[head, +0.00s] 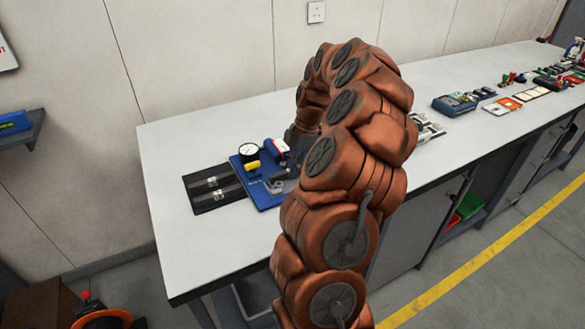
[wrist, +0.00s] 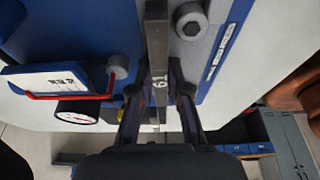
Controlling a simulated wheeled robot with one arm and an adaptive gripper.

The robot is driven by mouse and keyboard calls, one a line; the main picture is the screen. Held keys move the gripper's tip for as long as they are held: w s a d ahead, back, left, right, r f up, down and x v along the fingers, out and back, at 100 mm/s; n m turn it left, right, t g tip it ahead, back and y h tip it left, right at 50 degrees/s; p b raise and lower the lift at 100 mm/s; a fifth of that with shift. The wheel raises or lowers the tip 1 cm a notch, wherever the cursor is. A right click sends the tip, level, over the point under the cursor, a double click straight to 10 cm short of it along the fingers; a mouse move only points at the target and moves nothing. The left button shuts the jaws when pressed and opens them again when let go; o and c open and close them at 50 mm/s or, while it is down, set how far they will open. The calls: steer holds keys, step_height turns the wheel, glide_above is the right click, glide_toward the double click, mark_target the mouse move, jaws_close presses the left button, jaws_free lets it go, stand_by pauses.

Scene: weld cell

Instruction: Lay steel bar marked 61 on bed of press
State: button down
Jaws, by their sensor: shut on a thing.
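The steel bar (wrist: 157,40), a grey square bar marked 61, runs up the middle of the wrist view. My gripper (wrist: 160,88) is shut on it, with one dark finger on each side near the number. The blue press (wrist: 105,22) lies under and around the bar's far end, with grey round bolt heads on both sides. I cannot tell whether the bar touches the press bed. In the head view the blue press (head: 262,194) stands on the bench with a dial gauge (head: 248,151). My arm hides most of my gripper and the bar there.
A white plate with a red frame (wrist: 62,80) is close on the left in the wrist view. Several tools stand farther right along the bench.

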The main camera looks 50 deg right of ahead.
steer(key=c, duration=1.1)
jaws_free()
steer(key=shift+o, duration=0.2)
steer(key=shift+r, duration=0.15)
steer(key=shift+r, duration=3.35)
steer(key=shift+a, duration=0.1)
